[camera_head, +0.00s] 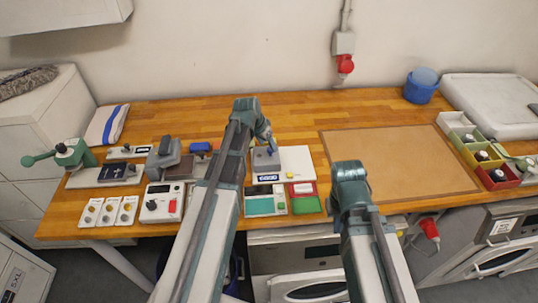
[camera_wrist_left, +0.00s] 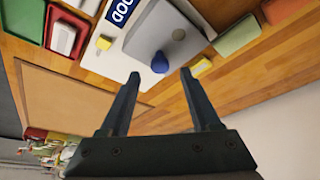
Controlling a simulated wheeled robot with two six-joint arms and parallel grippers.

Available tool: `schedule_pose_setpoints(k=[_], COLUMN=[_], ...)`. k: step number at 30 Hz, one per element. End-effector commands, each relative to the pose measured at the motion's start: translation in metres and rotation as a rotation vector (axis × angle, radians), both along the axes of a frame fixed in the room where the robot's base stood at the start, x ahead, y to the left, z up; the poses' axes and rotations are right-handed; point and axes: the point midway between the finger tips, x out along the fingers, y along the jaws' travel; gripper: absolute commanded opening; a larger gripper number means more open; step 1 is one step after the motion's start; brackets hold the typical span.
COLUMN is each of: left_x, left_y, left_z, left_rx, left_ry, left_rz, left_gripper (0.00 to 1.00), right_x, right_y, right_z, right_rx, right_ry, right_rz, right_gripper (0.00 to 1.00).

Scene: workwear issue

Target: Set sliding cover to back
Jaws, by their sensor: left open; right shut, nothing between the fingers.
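A grey block-like cover (camera_head: 265,160) sits on a pale device (camera_head: 297,160) at the middle of the bench. I take it for the sliding cover, though its track is not clear. In the left wrist view the grey part (camera_wrist_left: 185,35) carries a dark blue knob (camera_wrist_left: 160,62) and sits beside a blue label. My left gripper (camera_head: 266,142) is over this part; in its wrist view the open fingers (camera_wrist_left: 158,72) point at the knob, with nothing held. My right arm shows at centre right, but its gripper fingers are hidden.
Green (camera_head: 306,205) and red trays lie just in front of the device. A brown mat (camera_head: 400,160) lies bare to the right.

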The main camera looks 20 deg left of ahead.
Motion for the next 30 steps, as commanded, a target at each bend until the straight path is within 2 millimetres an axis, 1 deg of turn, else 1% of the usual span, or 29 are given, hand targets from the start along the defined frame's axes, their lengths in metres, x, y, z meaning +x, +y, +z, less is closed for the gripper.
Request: schedule_pose_setpoints(k=[1,6,9,17,18,23,27,28,30], left_x=[0.004,0.01,0.012,0.012,0.012,0.012,0.012,0.012,0.012], left_y=[-0.001,-0.004,-0.005,-0.005,-0.005,-0.005,-0.005,-0.005,-0.005], left_z=[-0.015,-0.029,-0.031,-0.03,-0.03,-0.03,-0.03,-0.03,-0.03], left_rx=[0.0,0.0,0.0,0.0,0.0,0.0,0.0,0.0,0.0], left_ry=[0.0,0.0,0.0,0.0,0.0,0.0,0.0,0.0,0.0], left_rz=[-0.001,-0.001,-0.001,-0.001,-0.001,-0.001,-0.001,-0.001,-0.001], left_gripper=[0.63,0.63,0.63,0.63,0.56,0.27,0.02,0.0,0.0], right_x=[0.0,0.0,0.0,0.0,0.0,0.0,0.0,0.0,0.0], right_y=[0.0,0.0,0.0,0.0,0.0,0.0,0.0,0.0,0.0], right_z=[-0.015,-0.029,-0.031,-0.03,-0.03,-0.03,-0.03,-0.03,-0.03], right_rx=[0.0,0.0,0.0,0.0,0.0,0.0,0.0,0.0,0.0], right_ry=[0.0,0.0,0.0,0.0,0.0,0.0,0.0,0.0,0.0], right_rz=[0.0,-0.001,-0.002,-0.002,-0.002,-0.002,-0.002,-0.002,-0.002], right_gripper=[0.0,0.0,0.0,0.0,0.0,0.0,0.0,0.0,0.0])
